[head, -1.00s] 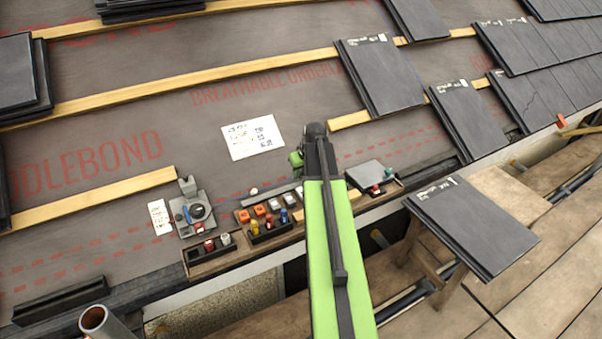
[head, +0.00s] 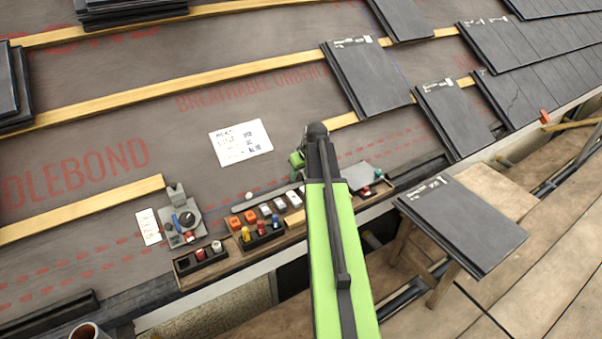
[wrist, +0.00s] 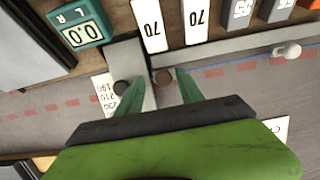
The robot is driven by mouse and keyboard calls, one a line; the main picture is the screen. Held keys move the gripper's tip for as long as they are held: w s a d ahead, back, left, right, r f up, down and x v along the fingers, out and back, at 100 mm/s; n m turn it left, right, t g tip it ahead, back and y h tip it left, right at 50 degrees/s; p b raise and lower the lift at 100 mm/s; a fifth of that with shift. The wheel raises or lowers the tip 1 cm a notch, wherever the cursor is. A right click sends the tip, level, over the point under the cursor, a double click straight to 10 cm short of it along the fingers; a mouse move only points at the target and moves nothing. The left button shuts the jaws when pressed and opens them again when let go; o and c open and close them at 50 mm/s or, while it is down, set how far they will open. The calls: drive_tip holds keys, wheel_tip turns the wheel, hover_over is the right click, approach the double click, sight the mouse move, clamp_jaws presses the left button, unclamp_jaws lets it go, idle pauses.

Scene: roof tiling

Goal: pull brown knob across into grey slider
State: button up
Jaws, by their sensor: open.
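In the wrist view, a small round brown knob (wrist: 164,77) shows between the tips of my open gripper (wrist: 158,92), nearer the right finger. I cannot tell whether either finger touches it. A grey block that looks like the slider (wrist: 126,58) stands just left of the knob, with a dark round knob (wrist: 122,88) at its lower end near the left finger. My gripper (head: 297,160) shows in the head view as a bit of green beside the arm's dark end. The arm hides the brown knob and grey block there.
A teal meter (wrist: 78,32) and white blocks marked 70 (wrist: 150,22) lie close by in the wrist view. A white knob (wrist: 288,50) sits on the grey rail (wrist: 240,52) at right. A wooden tray (head: 235,256) holds several coloured pieces. A note (head: 240,142) lies above.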

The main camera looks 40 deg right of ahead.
drive_tip(key=p+v, duration=1.6)
drive_tip(key=v, duration=0.1)
drive_tip(key=shift+r, duration=0.25)
drive_tip(key=shift+d, duration=0.1)
